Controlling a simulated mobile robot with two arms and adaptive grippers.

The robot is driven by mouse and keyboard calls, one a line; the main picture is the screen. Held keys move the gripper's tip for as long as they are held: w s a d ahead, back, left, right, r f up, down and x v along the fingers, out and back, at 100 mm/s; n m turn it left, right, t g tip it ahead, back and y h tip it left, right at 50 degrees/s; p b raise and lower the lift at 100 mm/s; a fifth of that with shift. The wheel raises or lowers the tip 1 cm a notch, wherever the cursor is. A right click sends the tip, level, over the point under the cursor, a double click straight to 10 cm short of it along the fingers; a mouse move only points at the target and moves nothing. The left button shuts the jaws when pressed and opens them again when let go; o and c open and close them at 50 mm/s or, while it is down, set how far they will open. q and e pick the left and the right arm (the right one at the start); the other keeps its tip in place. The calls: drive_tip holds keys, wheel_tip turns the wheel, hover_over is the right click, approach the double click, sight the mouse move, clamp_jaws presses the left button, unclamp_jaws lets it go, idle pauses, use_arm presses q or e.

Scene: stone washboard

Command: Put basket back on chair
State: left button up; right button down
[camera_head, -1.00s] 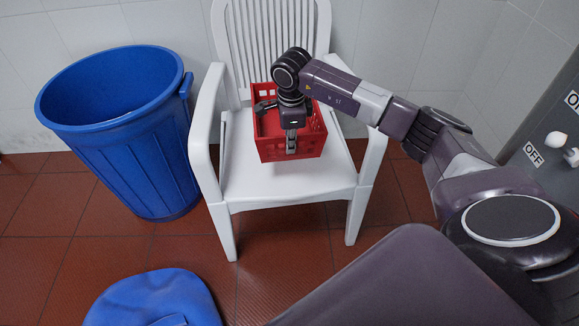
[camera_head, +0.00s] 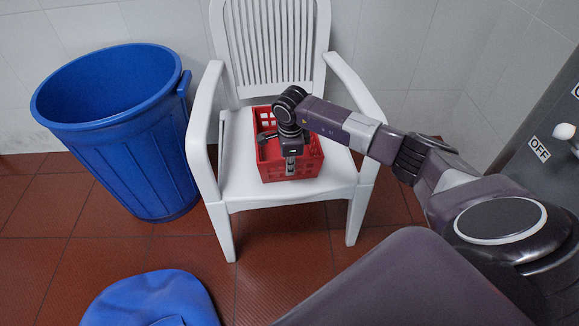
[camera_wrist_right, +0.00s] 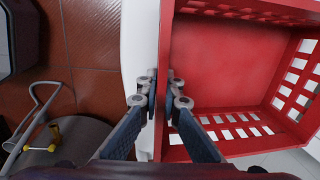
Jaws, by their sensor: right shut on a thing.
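The red basket (camera_head: 307,160) has slotted walls and an open top. It is over the seat of the white chair (camera_head: 240,180), upright and close to level; its underside is hidden, so I cannot tell if it touches the seat. My right gripper (camera_head: 286,160) is shut on the basket's near wall. In the right wrist view the fingers (camera_wrist_right: 162,95) pinch the wall of the basket (camera_wrist_right: 230,60), which looks empty. A white strip of the chair (camera_wrist_right: 140,40) shows beside them. My left gripper is not in view.
A large blue bin (camera_head: 120,150) stands left of the chair. A blue rounded object (camera_head: 150,300) lies at the bottom left. A grey panel with OFF labels (camera_head: 540,130) is at the right.

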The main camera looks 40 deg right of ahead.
drive_tip(key=shift+f, duration=0.1)
drive_tip(key=c, duration=2.1)
unclamp_jaws()
